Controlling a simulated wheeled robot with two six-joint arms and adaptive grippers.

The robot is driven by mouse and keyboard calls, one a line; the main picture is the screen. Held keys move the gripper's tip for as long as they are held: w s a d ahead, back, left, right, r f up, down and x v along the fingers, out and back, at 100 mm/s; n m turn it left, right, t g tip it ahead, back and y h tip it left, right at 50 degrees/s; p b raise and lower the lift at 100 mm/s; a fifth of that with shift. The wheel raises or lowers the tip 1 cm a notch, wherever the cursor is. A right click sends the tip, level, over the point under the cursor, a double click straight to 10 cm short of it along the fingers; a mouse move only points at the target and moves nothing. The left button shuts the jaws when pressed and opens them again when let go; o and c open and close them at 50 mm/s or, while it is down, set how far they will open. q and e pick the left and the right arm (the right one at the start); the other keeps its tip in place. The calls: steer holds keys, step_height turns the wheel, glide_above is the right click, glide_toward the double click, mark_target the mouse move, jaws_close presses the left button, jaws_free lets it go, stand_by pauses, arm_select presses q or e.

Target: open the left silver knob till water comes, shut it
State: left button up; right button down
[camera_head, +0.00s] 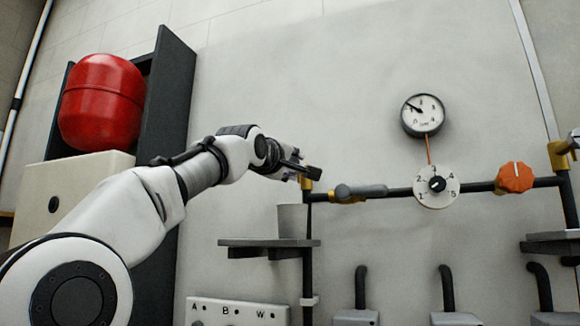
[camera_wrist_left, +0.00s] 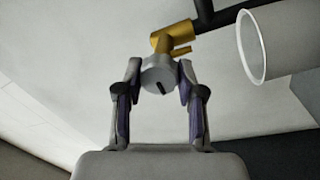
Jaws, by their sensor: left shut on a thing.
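The left silver knob (camera_wrist_left: 160,80) is a round grey cap with a dark slot mark, on a brass valve (camera_wrist_left: 172,40) at the end of a dark pipe. In the head view the brass valve (camera_head: 306,184) shows at the left pipe corner, and my gripper hides the knob. My left gripper (camera_wrist_left: 160,70) is shut on the knob, one finger on each side; it also shows in the head view (camera_head: 305,173). A short brass spout (camera_wrist_left: 181,50) sticks out from the valve. I see no water at it. My right gripper is not in view.
A pale cup (camera_head: 292,221) stands on a grey shelf (camera_head: 265,243) below the valve. Along the pipe are a grey lever (camera_head: 362,191), a numbered white dial (camera_head: 436,187), a gauge (camera_head: 423,115) and an orange knob (camera_head: 515,177). A red tank (camera_head: 102,103) is at left.

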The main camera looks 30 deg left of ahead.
arm_select(q)
steer(key=shift+r, duration=0.15)
steer(key=o, duration=1.1)
steer(key=shift+w+d+f, duration=0.15)
steer(key=shift+w+f, duration=0.05)
steer(key=shift+w, duration=0.2)
steer(key=shift+s, duration=0.1)
steer(key=shift+s+r, duration=0.1)
steer(key=shift+s, duration=0.05)
